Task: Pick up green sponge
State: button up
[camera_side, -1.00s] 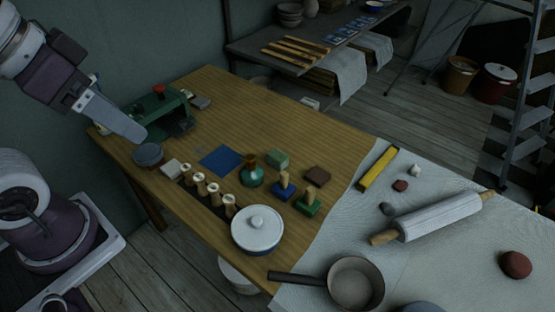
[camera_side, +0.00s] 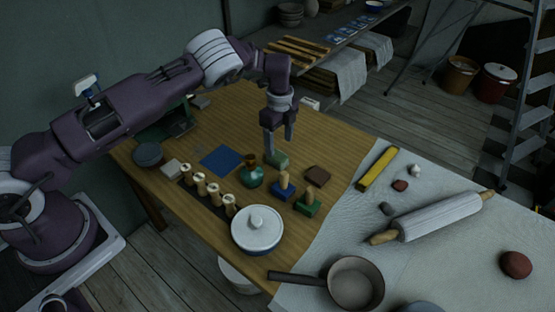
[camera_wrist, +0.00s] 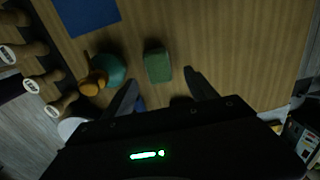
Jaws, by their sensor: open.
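The green sponge (camera_side: 276,160) is a small block lying on the wooden table. In the wrist view the sponge (camera_wrist: 157,66) shows between and slightly beyond the fingertips. My gripper (camera_side: 279,147) points down over the sponge with its fingers apart, and nothing is held. In the side view a fingertip overlaps the sponge's upper edge; I cannot tell whether it touches. The wrist view also shows both fingers of my gripper (camera_wrist: 160,76), one to each side of the sponge.
A blue-based stamp (camera_side: 283,190), a green-based stamp (camera_side: 307,206) and a brown block (camera_side: 318,176) are close by. A blue square (camera_side: 221,161) lies farther left. Bare wood lies behind the sponge.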

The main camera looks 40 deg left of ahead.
aim_at(278, 155)
jog(key=f, duration=0.6)
jog(key=shift+s+a+f, duration=0.1)
jog(key=shift+a+f, duration=0.05)
jog(key=shift+a, duration=0.1)
jog(key=c, duration=1.4)
